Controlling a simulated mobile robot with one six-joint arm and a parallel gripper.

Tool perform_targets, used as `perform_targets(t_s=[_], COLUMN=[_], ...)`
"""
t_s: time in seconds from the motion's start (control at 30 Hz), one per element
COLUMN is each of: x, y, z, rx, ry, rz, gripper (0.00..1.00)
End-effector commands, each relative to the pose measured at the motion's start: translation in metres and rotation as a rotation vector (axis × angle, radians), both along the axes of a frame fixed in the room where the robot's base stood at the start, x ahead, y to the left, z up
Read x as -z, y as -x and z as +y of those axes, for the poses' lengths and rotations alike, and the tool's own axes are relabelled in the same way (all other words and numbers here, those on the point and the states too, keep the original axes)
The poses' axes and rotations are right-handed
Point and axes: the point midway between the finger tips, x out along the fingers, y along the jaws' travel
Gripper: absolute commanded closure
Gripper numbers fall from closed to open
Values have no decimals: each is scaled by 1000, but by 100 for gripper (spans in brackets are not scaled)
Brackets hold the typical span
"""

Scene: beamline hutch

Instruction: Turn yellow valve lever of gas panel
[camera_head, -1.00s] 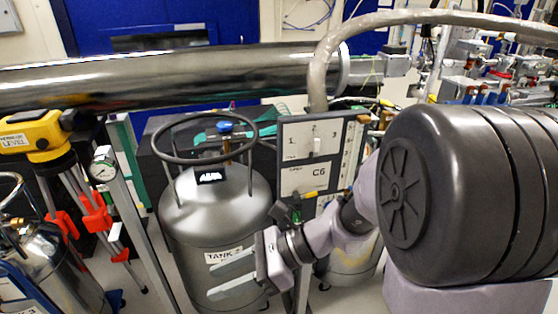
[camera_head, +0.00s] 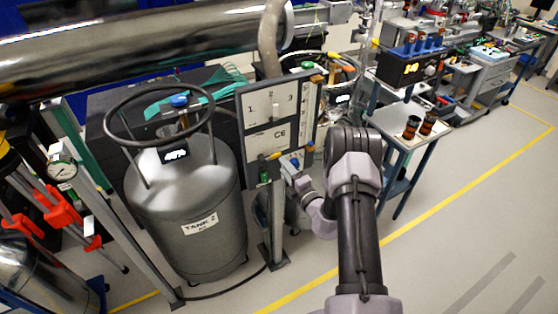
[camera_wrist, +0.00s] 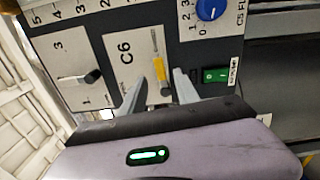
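The gas panel (camera_head: 262,135) is a grey board with white plates marked 1, 2, 3 and C6, standing right of the tank. Its yellow valve lever (camera_head: 275,156) is small and low on the C6 plate. In the wrist view the yellow lever (camera_wrist: 159,69) points along the gap between my fingertips. My gripper (camera_wrist: 161,80) is open, one finger on each side of the lever, with no clear contact visible. In the head view my gripper (camera_head: 287,170) is at the panel's lower right, partly hidden by my wrist.
Tank 2 (camera_head: 195,205) stands left of the panel. A small table (camera_head: 405,135) is behind my arm. Clear floor lies at the right.

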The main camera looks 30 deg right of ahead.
Motion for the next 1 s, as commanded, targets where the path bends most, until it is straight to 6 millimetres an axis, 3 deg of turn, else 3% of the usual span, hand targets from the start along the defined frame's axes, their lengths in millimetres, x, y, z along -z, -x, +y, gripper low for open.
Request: perform_targets(t_s=[0.2, 0.57, 0.77, 1.0], x=[1, 0, 0, 0], y=[-39, -48, -47, -47], z=[2, 2, 2, 2], rx=[-2, -1, -1, -1], ry=[2, 1, 1, 1], rz=[0, 1, 1, 1], gripper=[63, 63, 100, 100])
